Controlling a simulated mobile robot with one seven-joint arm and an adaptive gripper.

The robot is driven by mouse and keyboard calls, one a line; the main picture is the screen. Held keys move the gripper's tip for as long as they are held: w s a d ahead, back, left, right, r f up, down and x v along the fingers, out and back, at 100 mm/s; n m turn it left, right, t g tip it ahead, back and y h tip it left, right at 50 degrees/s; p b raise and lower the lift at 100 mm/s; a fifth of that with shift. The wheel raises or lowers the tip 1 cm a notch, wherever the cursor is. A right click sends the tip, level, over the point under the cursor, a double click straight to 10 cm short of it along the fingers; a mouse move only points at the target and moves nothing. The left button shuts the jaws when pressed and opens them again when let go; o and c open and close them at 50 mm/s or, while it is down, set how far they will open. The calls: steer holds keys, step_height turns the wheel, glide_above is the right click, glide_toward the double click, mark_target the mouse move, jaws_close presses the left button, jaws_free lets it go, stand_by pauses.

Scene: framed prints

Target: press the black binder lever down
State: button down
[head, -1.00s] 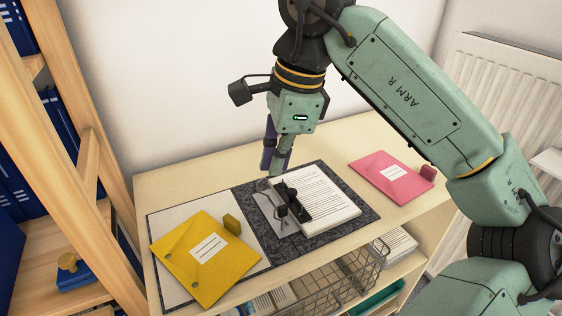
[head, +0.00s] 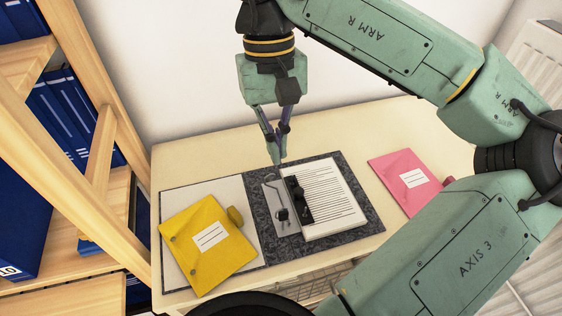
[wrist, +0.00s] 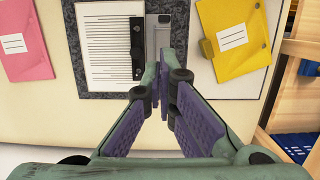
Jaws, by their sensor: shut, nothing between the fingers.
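The binder (head: 358,219) lies open on the desk, its inside dark speckled grey and its left cover pale. A metal plate with the lever mechanism (head: 274,193) is beside the white paper stack (head: 330,200). A black-ended lever (head: 283,214) shows at the plate's near end; it also shows in the wrist view (wrist: 165,19). Whether it is raised is hard to tell. My gripper (head: 278,160) is shut and empty, tips down, over the binder's far edge by the plate's far end. In the wrist view my gripper (wrist: 162,65) appears apart from the lever.
A pink folder (head: 405,180) lies right of the binder. A wooden shelf with blue binders (head: 60,115) stands left. The desk's back strip is clear.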

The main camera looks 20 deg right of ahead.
mark_target(283, 221)
steer(key=f+b, duration=0.2)
steer(key=f, duration=0.1)
steer(key=s+f+b, duration=0.1)
steer(key=f+b, duration=0.2)
steer(key=s+f+b, duration=0.1)
steer(key=f+b, duration=0.2)
steer(key=f, duration=0.1)
steer(key=shift+r, duration=0.1)
steer(key=shift+a, duration=0.15)
steer(key=shift+s+b, duration=0.1)
steer(key=shift+b, duration=0.2)
